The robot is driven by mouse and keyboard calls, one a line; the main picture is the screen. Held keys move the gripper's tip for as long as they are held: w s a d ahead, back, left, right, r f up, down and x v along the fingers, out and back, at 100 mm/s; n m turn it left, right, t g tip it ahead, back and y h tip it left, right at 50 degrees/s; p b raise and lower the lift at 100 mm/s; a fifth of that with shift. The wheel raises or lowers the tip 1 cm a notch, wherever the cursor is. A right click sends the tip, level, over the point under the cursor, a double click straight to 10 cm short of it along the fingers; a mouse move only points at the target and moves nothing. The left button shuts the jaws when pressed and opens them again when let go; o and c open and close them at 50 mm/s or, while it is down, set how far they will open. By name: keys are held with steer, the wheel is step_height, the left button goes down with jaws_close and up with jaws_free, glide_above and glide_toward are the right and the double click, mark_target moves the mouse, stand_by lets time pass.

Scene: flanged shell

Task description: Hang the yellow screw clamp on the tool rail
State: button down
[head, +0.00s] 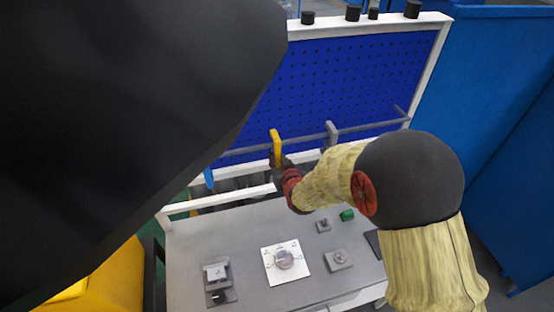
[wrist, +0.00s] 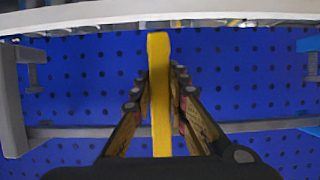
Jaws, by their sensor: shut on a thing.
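The yellow screw clamp (head: 275,147) is upright in front of the blue pegboard in the head view. In the wrist view its yellow bar (wrist: 159,75) runs between the two fingers. My gripper (head: 281,162) is shut on it; the fingers (wrist: 160,103) lie along both sides of the bar. The grey tool rail (head: 302,138) crosses the pegboard and passes at the clamp's height. It also shows in the wrist view (wrist: 75,132), on both sides of the clamp. I cannot tell whether the clamp touches the rail; its lower part is hidden by my gripper.
A grey clamp (head: 332,133) is at the rail to the right, and a blue one (head: 208,178) at its left end. Rail on both sides of the yellow clamp looks free. Below is a grey bench (head: 240,225) with small fixtures, a white plate (head: 270,262) and a green piece (head: 347,215).

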steer(key=c, duration=1.7)
jaws_free()
steer(key=shift+o, duration=0.2)
steer(key=shift+s, duration=0.1)
steer(key=v, duration=1.2)
steer(key=shift+f, duration=0.1)
